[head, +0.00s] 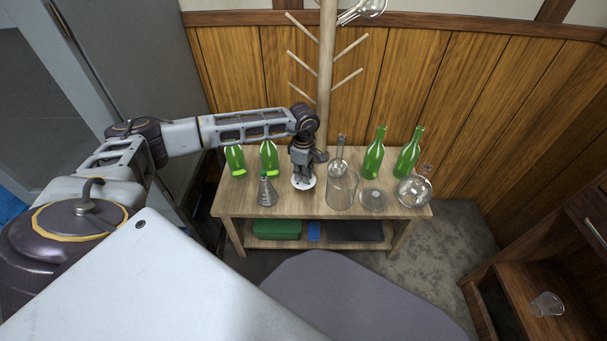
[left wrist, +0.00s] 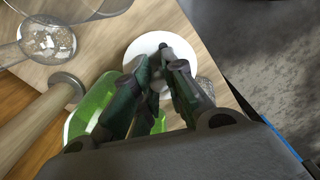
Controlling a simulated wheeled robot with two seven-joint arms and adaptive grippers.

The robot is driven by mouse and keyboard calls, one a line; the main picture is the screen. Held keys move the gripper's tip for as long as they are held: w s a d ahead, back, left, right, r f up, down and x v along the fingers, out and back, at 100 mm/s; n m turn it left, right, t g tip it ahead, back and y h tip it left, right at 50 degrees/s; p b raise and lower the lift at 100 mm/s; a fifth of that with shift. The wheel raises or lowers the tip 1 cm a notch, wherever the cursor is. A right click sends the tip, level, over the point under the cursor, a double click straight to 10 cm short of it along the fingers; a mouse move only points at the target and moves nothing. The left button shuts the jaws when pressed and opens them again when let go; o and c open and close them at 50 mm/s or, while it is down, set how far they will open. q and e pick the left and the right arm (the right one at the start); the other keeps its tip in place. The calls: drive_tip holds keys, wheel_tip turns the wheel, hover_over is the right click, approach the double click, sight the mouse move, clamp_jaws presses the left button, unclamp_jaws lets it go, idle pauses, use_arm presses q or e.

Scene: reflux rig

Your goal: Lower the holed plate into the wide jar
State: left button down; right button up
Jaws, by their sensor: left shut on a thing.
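The holed plate (head: 303,183) is a small white disc under my left gripper (head: 303,174). The gripper points down and is shut on it. In the left wrist view the white plate (left wrist: 147,43) shows behind the closed fingers (left wrist: 160,72), which hide its middle; I cannot make out its holes. The wide jar (head: 341,190) is a clear, open glass cylinder on the table, just right of the plate. The plate is beside the jar, not over its mouth. In the left wrist view a glass vessel with white pieces inside (left wrist: 47,40) shows at upper left. My right gripper is not in view.
A round glass lid (head: 373,199) and a round flask (head: 413,190) stand right of the jar. A conical flask (head: 267,192) is left of the plate. Green bottles (head: 375,153) and a wooden peg stand (head: 326,75) are behind. The table's front edge (head: 320,216) is close.

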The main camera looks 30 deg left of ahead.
use_arm(q)
drive_tip(key=shift+r+p, duration=1.3)
drive_tip(key=shift+r, duration=0.6)
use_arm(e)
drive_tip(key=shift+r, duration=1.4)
